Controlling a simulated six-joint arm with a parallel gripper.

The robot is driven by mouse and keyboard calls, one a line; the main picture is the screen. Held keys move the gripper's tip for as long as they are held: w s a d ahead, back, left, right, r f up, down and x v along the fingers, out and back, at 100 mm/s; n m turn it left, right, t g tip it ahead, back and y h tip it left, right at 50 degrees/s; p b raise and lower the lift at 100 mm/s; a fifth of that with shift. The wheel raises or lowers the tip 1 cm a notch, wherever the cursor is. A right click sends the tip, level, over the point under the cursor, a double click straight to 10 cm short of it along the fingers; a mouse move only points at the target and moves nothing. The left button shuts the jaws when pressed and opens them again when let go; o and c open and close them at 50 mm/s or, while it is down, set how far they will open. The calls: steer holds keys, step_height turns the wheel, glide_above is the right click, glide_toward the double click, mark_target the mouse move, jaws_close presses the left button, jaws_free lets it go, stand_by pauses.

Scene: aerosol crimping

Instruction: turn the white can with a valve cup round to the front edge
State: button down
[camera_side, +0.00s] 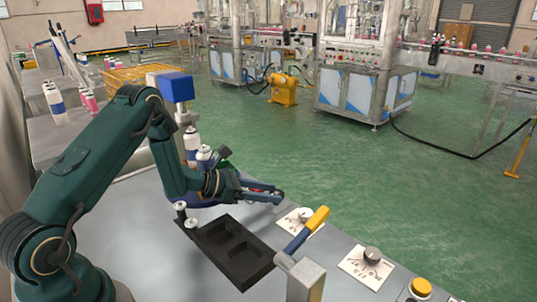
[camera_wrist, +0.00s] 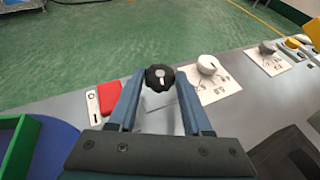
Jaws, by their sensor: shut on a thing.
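In the side view, a white can with a blue band (camera_side: 192,140) stands behind my arm, and a second white and blue can (camera_side: 204,153) stands just in front of it. Which one carries a valve cup is too small to tell. A blue round plate (camera_side: 198,199) shows partly under my arm; its edge also shows at the left of the wrist view (camera_wrist: 55,150). My gripper (camera_side: 278,197) is low over the bench. In the wrist view its fingers (camera_wrist: 160,85) are shut on a black knob (camera_wrist: 160,77) with a white mark. No can shows in the wrist view.
A black tray with recesses (camera_side: 268,270) lies in front of my gripper. A yellow-handled lever (camera_side: 317,219), a white knob (camera_wrist: 208,64), a grey knob (camera_wrist: 267,48) and a yellow button (camera_side: 421,287) line the bench edge. A red object (camera_wrist: 110,95) and a green wall (camera_wrist: 20,150) are at left.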

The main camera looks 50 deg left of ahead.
steer(key=shift+c, duration=1.7)
jaws_free()
steer(key=shift+s+a+r, duration=0.2)
steer(key=shift+s+a, duration=0.05)
steer(key=shift+s, duration=0.1)
steer(key=shift+r+v, duration=0.25)
steer(key=shift+v, duration=1)
step_height(320, 180, up, 6)
steer(key=shift+d+r, duration=0.15)
steer(key=shift+r, duration=0.1)
steer(key=shift+w, duration=0.15)
